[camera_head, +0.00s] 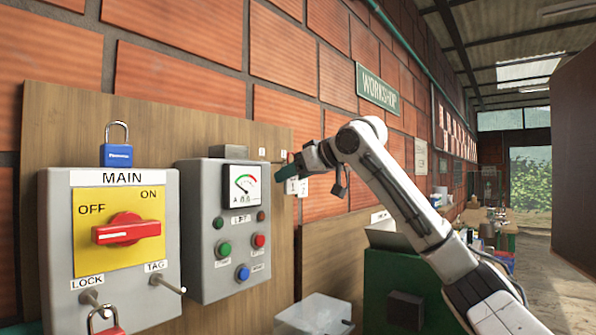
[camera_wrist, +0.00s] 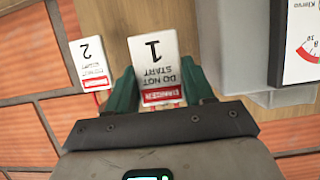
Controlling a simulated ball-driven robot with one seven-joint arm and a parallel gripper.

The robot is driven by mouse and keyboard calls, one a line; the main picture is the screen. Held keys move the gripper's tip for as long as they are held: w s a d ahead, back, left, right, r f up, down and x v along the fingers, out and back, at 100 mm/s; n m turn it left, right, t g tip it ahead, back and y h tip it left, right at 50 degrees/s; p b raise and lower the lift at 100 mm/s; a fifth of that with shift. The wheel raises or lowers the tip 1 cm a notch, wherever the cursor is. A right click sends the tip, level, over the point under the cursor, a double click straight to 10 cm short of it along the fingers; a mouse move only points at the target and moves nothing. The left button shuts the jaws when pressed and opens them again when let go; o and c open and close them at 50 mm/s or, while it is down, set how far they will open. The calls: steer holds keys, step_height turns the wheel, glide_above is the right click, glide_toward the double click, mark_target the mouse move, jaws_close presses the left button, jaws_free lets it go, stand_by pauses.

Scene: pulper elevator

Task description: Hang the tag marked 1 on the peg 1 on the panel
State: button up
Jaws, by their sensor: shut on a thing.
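The tag marked 1 (camera_wrist: 154,58) is white with a red band and the words DO NOT START. It sits between the two green fingers of my gripper (camera_wrist: 160,92), which is shut on it; it appears upside down in the wrist view. In the head view the tag (camera_head: 291,186) shows just below my gripper (camera_head: 291,170), at the wooden panel's right edge (camera_head: 272,141). The tag marked 2 (camera_wrist: 91,64) hangs beside it, apart from my fingers. Peg 1 cannot be made out; small white labels (camera_head: 262,152) show on the panel above.
A grey meter box (camera_head: 213,270) with buttons stands left of my gripper. Further left is the MAIN switch box (camera_head: 72,225) with a red handle, a blue padlock (camera_head: 117,156) above and a red padlock (camera_head: 106,330) below. A green cabinet (camera_head: 376,290) stands below my arm.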

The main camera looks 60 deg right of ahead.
steer(key=shift+p+x, duration=0.5)
steer(key=shift+x, duration=1.45)
steer(key=shift+r, duration=0.15)
steer(key=o, duration=1.1)
steer(key=b+v, duration=0.1)
steer(key=v, duration=1)
steer(key=shift+r, duration=0.1)
